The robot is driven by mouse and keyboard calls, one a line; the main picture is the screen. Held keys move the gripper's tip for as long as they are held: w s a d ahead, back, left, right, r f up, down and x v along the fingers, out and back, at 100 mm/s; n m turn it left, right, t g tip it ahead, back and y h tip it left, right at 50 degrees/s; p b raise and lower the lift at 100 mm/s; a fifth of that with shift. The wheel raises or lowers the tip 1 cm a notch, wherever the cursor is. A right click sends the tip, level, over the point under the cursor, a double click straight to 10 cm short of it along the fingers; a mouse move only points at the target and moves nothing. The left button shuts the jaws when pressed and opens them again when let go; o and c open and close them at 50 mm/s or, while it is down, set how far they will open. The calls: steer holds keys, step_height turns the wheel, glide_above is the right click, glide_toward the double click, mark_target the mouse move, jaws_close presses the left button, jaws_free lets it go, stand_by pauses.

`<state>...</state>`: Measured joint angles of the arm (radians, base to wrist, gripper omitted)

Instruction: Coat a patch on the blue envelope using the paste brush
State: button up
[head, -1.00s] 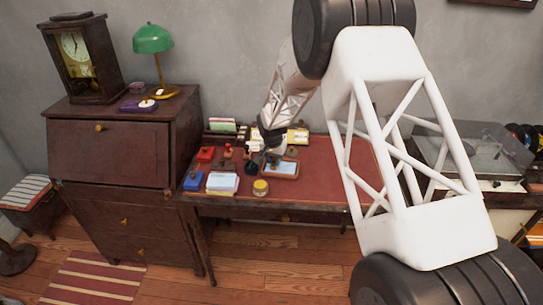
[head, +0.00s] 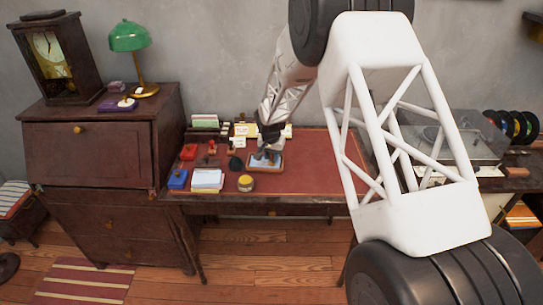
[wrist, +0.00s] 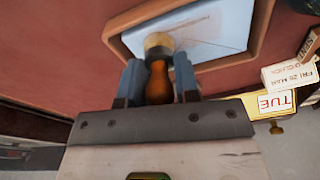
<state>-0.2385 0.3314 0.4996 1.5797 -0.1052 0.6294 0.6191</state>
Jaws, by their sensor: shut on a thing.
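The pale blue envelope (head: 259,162) lies in a wooden-rimmed tray (head: 280,168) on the red desk top. It also shows in the wrist view (wrist: 215,32). My gripper (wrist: 158,66) is shut on the orange-brown handle of the paste brush (wrist: 158,85). The brush's pale round head points at the envelope and overlaps it in the wrist view; I cannot tell for sure whether it touches. In the head view my gripper (head: 268,156) is over the tray and hides part of the envelope. No coated patch can be made out.
A yellow-labelled jar (head: 245,183) stands in front of the tray. Left of it are a paper stack (head: 207,179), a blue box (head: 178,179) and a red box (head: 188,152). The desk right of the tray is clear.

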steer(key=shift+w+a, duration=0.15)
steer(key=shift+a, duration=1.6)
steer(key=shift+w+a, duration=0.1)
steer(key=shift+a, duration=1.6)
step_height(320, 180, up, 8)
steer(key=shift+d, duration=0.1)
steer(key=shift+f, duration=3.45)
steer(key=shift+d+f, duration=0.5)
steer(key=shift+s+d, duration=0.15)
steer(key=shift+d, duration=1.55)
steer(key=shift+s+d, duration=0.15)
steer(key=shift+d, duration=1.5)
steer(key=shift+w+a, duration=0.15)
steer(key=shift+a, duration=1.85)
steer(key=shift+w+a, duration=0.15)
steer(key=shift+a, duration=1.8)
step_height(320, 180, up, 8)
